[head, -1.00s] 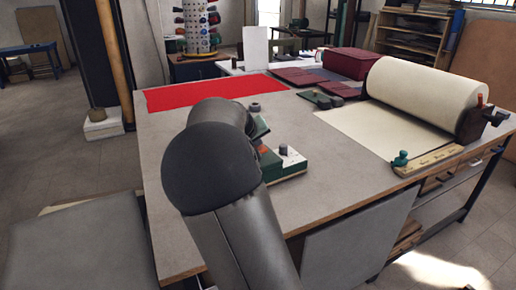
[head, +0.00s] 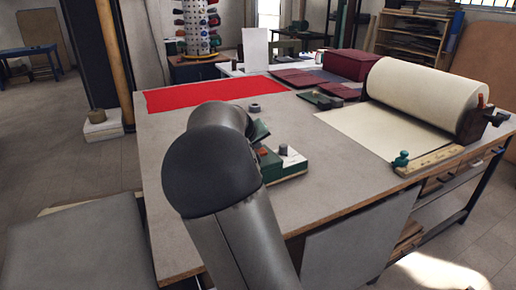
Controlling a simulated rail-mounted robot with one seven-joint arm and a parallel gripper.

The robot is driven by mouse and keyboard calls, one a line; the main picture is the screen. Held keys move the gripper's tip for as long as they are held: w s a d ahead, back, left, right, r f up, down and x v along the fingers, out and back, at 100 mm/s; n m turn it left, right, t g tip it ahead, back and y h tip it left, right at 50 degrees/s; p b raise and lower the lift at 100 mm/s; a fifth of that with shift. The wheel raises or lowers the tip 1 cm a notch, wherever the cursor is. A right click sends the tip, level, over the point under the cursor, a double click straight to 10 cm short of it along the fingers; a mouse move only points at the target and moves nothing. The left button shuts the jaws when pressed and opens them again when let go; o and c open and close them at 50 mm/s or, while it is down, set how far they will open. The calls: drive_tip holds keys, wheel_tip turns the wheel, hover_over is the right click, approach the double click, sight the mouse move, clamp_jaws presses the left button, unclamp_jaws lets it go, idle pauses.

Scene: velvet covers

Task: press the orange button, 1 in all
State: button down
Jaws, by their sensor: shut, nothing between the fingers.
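A small orange button (head: 264,151) shows on a green and white box (head: 292,163) on the grey table, just right of my arm. A grey knob (head: 283,149) stands on the same box, to the right of the button. My dark grey arm covers the left part of the box. My gripper is hidden behind my own arm, so its distance from the button and any contact cannot be seen. A green tilted piece (head: 260,131) shows beside my arm, behind the button; I cannot tell what it belongs to.
A dark round piece (head: 254,107) and a red cloth (head: 215,95) lie farther back on the grey table (head: 345,178). Table space right of the box is clear.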

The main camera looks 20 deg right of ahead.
drive_tip(key=shift+s, duration=0.1)
drive_tip(key=shift+r+p, duration=0.8)
drive_tip(key=shift+r, duration=0.35)
drive_tip(key=shift+r, duration=0.15)
wheel_tip(320, 180, up, 5)
drive_tip(key=p, duration=0.3)
idle(0.6)
